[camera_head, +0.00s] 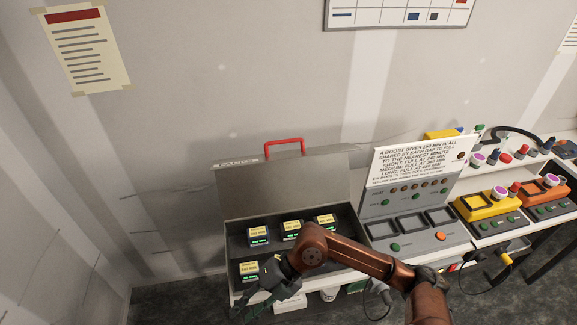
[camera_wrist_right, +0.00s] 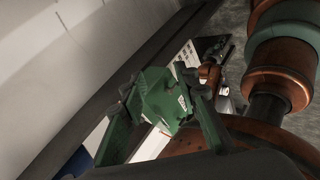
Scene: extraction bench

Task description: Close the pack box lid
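The pack box (camera_head: 352,222) stands on the bench with its grey lid (camera_head: 290,185) raised and leaning back. A red handle (camera_head: 284,143) is on the lid's upper edge. Several packs with yellow labels sit inside, such as a back-left pack (camera_head: 258,236) and a front-left pack (camera_head: 249,270). My right gripper (camera_head: 250,306) is low at the box's front left, apart from the lid. In the right wrist view, its green fingers (camera_wrist_right: 164,140) are spread, with a green block-like body between them. My left gripper is not in view.
A grey charging station (camera_head: 410,227) with a text sign (camera_head: 425,155) stands right of the box. Yellow (camera_head: 487,207) and orange (camera_head: 546,190) units stand farther right. My right arm crosses the box's front right. The wall is close behind the lid.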

